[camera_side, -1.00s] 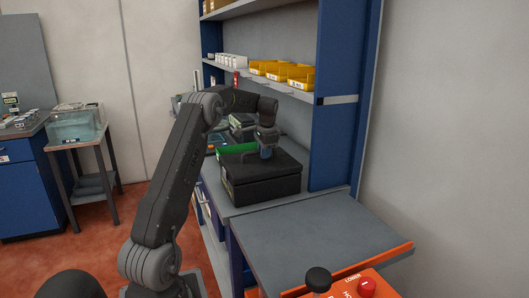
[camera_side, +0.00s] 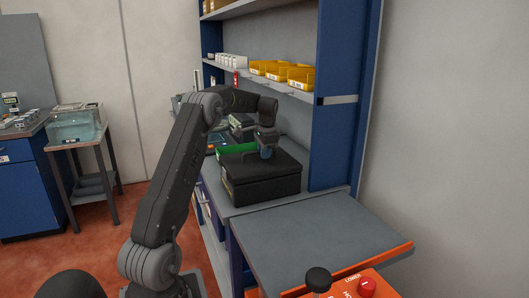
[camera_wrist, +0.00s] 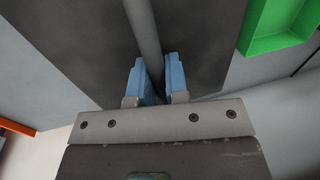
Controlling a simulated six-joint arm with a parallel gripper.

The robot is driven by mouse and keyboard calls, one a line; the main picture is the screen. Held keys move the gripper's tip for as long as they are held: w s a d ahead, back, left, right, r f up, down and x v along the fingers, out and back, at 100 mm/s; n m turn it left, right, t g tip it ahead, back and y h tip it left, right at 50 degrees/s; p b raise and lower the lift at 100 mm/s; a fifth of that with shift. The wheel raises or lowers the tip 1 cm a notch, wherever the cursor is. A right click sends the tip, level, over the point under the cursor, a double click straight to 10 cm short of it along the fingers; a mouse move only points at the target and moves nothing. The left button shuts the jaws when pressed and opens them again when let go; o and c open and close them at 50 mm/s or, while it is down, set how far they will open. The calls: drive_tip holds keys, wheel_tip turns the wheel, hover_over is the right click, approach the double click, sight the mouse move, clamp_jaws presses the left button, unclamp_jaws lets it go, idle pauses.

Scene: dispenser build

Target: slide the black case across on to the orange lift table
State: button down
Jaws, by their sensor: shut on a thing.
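The black case (camera_side: 262,184) lies flat on the grey workbench in the side view, near the end facing the lift table. My gripper (camera_side: 267,152) is over the top of the case. In the wrist view its two blue fingers (camera_wrist: 160,78) stand on either side of a grey bar (camera_wrist: 143,25) that runs along the dark case lid (camera_wrist: 85,45), and they are shut on it. The lift table (camera_side: 320,235) has a grey top with an orange edge and stands at the bench's right end, empty. An orange strip (camera_wrist: 14,127) shows at the left in the wrist view.
A green tray (camera_side: 236,149) is just behind the case, and it also shows in the wrist view (camera_wrist: 276,28). A blue upright (camera_side: 338,95) of the shelving rises close to the right. Yellow bins (camera_side: 282,72) sit on the shelf above. An orange control box (camera_side: 358,288) is in front.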

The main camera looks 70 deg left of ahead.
drive_tip(key=shift+d, duration=0.1)
idle(0.3)
drive_tip(key=d, duration=2.9)
drive_tip(key=shift+w+d+r, duration=0.2)
drive_tip(key=shift+w, duration=0.15)
drive_tip(key=c, duration=1.1)
unclamp_jaws()
drive_tip(key=shift+s+f, duration=0.1)
drive_tip(key=shift+f, duration=0.05)
drive_tip(key=shift+o, duration=0.2)
wheel_tip(320, 180, up, 14)
drive_tip(key=d, duration=0.2)
drive_tip(key=shift+d+f, duration=0.2)
drive_tip(key=shift+d, duration=0.15)
